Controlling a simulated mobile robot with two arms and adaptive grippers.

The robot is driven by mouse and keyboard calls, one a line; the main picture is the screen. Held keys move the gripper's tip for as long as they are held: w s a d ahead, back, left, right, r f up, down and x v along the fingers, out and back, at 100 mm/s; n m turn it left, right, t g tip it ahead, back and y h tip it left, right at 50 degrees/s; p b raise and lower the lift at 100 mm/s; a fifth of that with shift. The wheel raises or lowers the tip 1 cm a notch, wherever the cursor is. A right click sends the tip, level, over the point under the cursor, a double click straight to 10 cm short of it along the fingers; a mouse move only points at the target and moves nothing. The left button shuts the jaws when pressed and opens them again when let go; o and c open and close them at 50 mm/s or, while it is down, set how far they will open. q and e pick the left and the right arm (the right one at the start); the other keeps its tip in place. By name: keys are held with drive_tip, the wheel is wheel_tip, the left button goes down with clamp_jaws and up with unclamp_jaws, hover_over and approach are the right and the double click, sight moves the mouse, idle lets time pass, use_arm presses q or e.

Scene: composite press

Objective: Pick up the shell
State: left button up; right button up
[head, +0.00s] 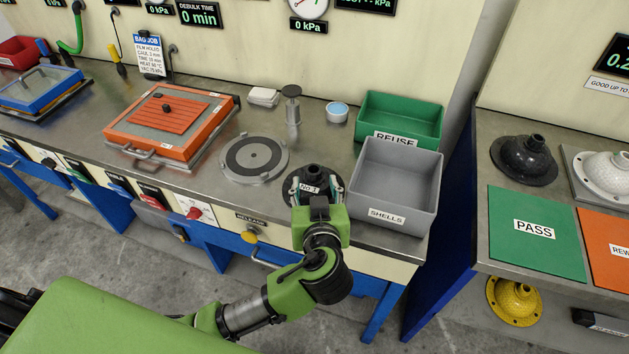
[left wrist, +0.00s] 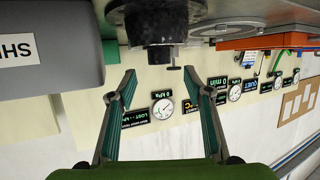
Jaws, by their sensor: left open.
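A dark shell (head: 315,171) with a round neck stands on the bench left of the grey SHELLS bin (head: 397,190). A small white label reading about "No 3" shows on its near side. My left gripper (head: 317,188) is at the near side of this shell, open, and hides part of it. In the left wrist view, which is upside down, the shell (left wrist: 156,22) hangs from the top edge, and its neck lines up with the gap between the open fingertips (left wrist: 160,82). I cannot tell whether the fingers touch it. My right gripper is not in view.
A round grey plate (head: 254,158) lies left of the shell. A green REUSE bin (head: 400,118) stands behind the grey bin. An orange framed press (head: 170,120) is farther left. Another dark shell (head: 524,160) and a green PASS mat (head: 536,234) are on the right bench.

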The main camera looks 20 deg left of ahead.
sight(313, 170)
use_arm(q)
drive_tip(key=x, duration=0.2)
drive_tip(key=shift+w+a+f, duration=0.1)
drive_tip(key=shift+w+a, duration=0.05)
drive_tip(key=shift+w, duration=0.15)
drive_tip(key=shift+w+p, duration=0.3)
drive_tip(key=shift+p, duration=0.1)
drive_tip(key=p+x, duration=0.1)
drive_tip(key=x, duration=0.2)
drive_tip(key=shift+w+a+f, duration=0.1)
drive_tip(key=shift+w+a, duration=0.05)
drive_tip(key=shift+w, duration=0.1)
drive_tip(key=shift+w+a+f, duration=0.15)
drive_tip(key=shift+w+f, duration=0.1)
drive_tip(key=shift+w, duration=0.15)
clamp_jaws()
